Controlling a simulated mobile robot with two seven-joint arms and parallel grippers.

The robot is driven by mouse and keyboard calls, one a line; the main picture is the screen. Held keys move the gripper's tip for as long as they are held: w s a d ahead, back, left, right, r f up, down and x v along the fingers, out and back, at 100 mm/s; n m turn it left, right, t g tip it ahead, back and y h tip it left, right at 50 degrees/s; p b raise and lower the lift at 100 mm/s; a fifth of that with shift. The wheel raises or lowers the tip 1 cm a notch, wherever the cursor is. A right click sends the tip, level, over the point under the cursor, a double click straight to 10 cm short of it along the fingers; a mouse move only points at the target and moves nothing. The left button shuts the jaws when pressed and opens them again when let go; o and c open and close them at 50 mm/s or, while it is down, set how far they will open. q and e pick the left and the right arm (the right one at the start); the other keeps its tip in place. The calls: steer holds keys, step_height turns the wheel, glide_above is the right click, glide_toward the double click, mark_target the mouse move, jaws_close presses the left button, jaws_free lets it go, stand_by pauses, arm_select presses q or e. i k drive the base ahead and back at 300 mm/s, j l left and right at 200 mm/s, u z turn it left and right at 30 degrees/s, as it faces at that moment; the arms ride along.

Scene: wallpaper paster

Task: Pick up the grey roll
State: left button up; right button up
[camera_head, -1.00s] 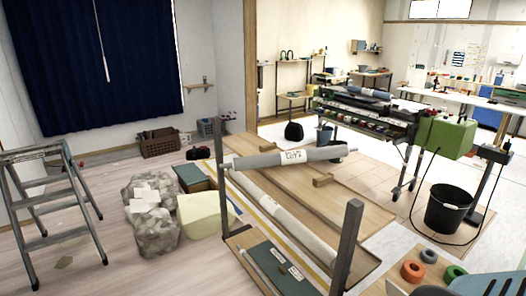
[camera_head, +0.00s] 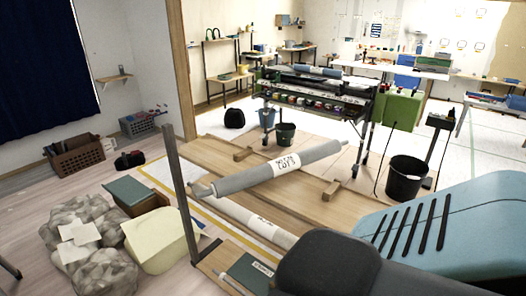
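The grey roll (camera_head: 240,180) has a white label with dark writing near its middle. It lies at a slant above a wooden board, its left end close to a dark upright post (camera_head: 181,190). I cannot tell what holds it up. A blue and dark grey part of my own arm fills the lower right corner, apart from the roll in the picture. No fingers of either gripper show.
A pale roll (camera_head: 255,222) lies on the board (camera_head: 325,212) below. Bagged rubble (camera_head: 75,245) and a cream block (camera_head: 160,240) stand at lower left. A black bucket (camera_head: 407,178) and a pasting machine (camera_head: 315,95) stand behind.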

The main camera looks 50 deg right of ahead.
mark_target(229, 185)
steer(key=i+j+z, duration=0.1)
steer(key=i+z, duration=0.35)
steer(key=i+j+z, duration=0.4)
steer(key=i, duration=0.2)
steer(key=i+j+z, duration=0.15)
steer(key=i+z, duration=0.3)
steer(key=i+j+z, duration=0.2)
steer(key=z, duration=0.3)
steer(key=i+j+z, duration=0.25)
steer(key=z, duration=0.2)
steer(key=i+j+z, duration=0.15)
steer(key=j+z, duration=0.3)
